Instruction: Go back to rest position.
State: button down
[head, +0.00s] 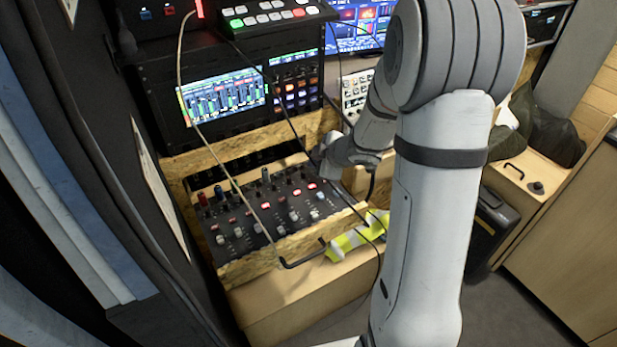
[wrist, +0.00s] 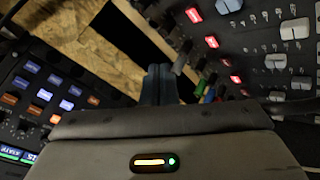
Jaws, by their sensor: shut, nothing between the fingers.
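My gripper (wrist: 160,82) is shut and empty in the wrist view, its two dark fingers pressed together. They point over a dark slot beside the chipboard panel (wrist: 85,30), close to the mixer's knobs. In the head view my gripper (head: 326,158) is small, above the upper right edge of the mixer, and its fingertips are hard to make out. I cannot tell whether they touch anything.
The mixer (head: 265,205) with lit red buttons sits in a chipboard frame. Screens and button panels stand behind it. Thin cables hang across the mixer. A yellow-grey striped item (head: 355,238) lies at its right. A black case (head: 492,225) stands on the right.

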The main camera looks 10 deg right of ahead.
jog(key=s+d+r+m+h, duration=0.6)
jog(key=s+r+m+h, duration=0.15)
jog(key=r, duration=0.25)
jog(key=s+a+r+m+g+y, duration=0.1)
jog(key=s+a+m+g, duration=0.1)
jog(key=s, duration=0.8)
jog(key=s+a+r+m+g+y, duration=0.1)
jog(key=s+a+m+g+y, duration=0.1)
jog(key=s, duration=0.8)
jog(key=a+m+g+p, duration=0.1)
jog(key=a+m, duration=0.1)
jog(key=m, duration=0.1)
jog(key=shift+a, duration=0.35)
jog(key=shift+m, duration=0.25)
